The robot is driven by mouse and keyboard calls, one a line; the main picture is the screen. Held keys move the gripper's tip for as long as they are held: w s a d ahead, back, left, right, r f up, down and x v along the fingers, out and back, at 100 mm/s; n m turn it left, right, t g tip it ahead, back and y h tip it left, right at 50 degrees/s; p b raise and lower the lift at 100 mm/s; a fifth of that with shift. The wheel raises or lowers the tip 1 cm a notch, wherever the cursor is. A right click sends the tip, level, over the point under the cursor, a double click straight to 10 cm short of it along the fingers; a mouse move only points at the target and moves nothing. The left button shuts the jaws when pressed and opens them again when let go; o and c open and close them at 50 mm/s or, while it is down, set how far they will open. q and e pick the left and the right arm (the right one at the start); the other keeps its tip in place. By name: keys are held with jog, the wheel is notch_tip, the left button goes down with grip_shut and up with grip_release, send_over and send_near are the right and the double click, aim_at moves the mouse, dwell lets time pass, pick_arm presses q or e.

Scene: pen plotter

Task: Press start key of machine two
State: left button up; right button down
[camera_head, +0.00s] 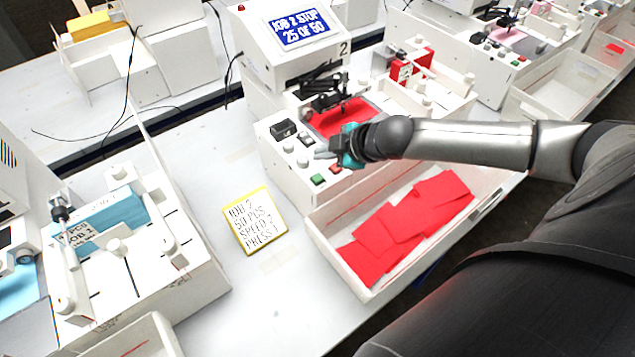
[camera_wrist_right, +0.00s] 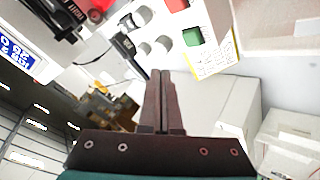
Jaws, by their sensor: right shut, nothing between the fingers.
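Machine two is the white plotter (camera_head: 262,68) with a "2" on its side. Its blue display (camera_head: 297,27) reads "JOB 2 STOP 25 of 50". Its front panel has a green key (camera_head: 318,180), a red key (camera_head: 335,168) and several white knobs. In the wrist view the green key (camera_wrist_right: 192,37) sits right of and above the fingers, with the red key (camera_wrist_right: 176,5) above it. My right gripper (camera_head: 322,153) is shut and empty over the panel, near the knobs and apart from the green key. It also shows in the wrist view (camera_wrist_right: 160,75). My left gripper is not in view.
A yellow-edged note (camera_head: 254,219) reading "JOB 2, 50 PCS, SPEED 7, PRESS 1" lies on the white table. An open tray (camera_head: 330,248) with red sheets stands in front of machine two. Another machine with blue cards (camera_head: 110,220) is at the left.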

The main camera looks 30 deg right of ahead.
aim_at(323, 179)
notch_tip(323, 179, down, 3)
jog(key=shift+f+b, duration=0.2)
jog(key=shift+b, duration=0.95)
jog(key=shift+f+b, duration=0.35)
jog(key=shift+f, duration=0.35)
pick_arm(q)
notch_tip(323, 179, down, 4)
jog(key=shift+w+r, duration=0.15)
pick_arm(e)
jog(key=shift+f, duration=0.4)
jog(key=shift+f, duration=0.45)
dwell(0.6)
dwell(0.3)
pick_arm(q)
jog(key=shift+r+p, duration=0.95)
jog(key=shift+p, duration=0.05)
pick_arm(e)
jog(key=shift+r, duration=0.85)
